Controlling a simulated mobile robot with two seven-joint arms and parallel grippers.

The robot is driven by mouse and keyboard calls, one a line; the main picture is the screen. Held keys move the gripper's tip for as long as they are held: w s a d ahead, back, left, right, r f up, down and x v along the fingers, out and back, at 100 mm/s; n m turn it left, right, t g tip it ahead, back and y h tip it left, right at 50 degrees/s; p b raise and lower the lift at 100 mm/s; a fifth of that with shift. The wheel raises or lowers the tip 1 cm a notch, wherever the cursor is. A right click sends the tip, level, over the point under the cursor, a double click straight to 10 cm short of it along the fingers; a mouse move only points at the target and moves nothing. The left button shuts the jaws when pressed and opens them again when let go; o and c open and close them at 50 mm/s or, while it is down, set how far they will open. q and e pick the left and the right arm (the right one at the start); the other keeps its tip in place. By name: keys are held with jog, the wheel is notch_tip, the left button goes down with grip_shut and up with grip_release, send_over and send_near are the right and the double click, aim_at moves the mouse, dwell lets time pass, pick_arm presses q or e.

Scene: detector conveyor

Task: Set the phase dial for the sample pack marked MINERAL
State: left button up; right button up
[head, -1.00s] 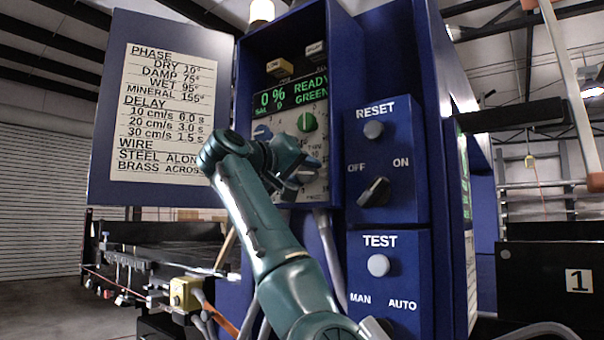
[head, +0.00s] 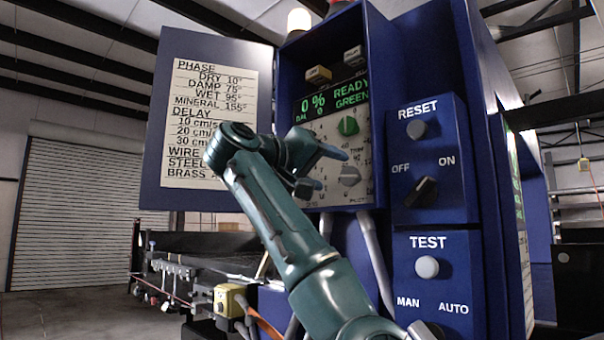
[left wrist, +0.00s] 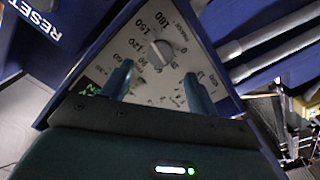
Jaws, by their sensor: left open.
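The phase dial (head: 350,176) is a round grey knob low on the right of the cabinet's pale panel. In the left wrist view the dial (left wrist: 160,52) shows with a scale that includes 120, 150 and 180; its exact setting is too small to read. My left gripper (head: 330,170) is open and empty, just left of the dial in the head view. In the wrist view its fingers (left wrist: 157,73) are spread below the dial, apparently not gripping it. The card (head: 214,125) on the cabinet door lists MINERAL 155° under PHASE. My right gripper is not in view.
The display (head: 335,97) reads 0 %, READY, GREEN. To the right are the RESET button (head: 417,129), an OFF/ON switch (head: 421,192) and the TEST button (head: 427,267). Grey conduits (head: 374,255) hang below the cabinet.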

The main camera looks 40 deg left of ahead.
pick_arm(q)
jog(key=s+b, duration=0.1)
jog(key=s, duration=0.5)
jog(key=shift+s+a, duration=0.3)
jog(key=shift+s, duration=0.05)
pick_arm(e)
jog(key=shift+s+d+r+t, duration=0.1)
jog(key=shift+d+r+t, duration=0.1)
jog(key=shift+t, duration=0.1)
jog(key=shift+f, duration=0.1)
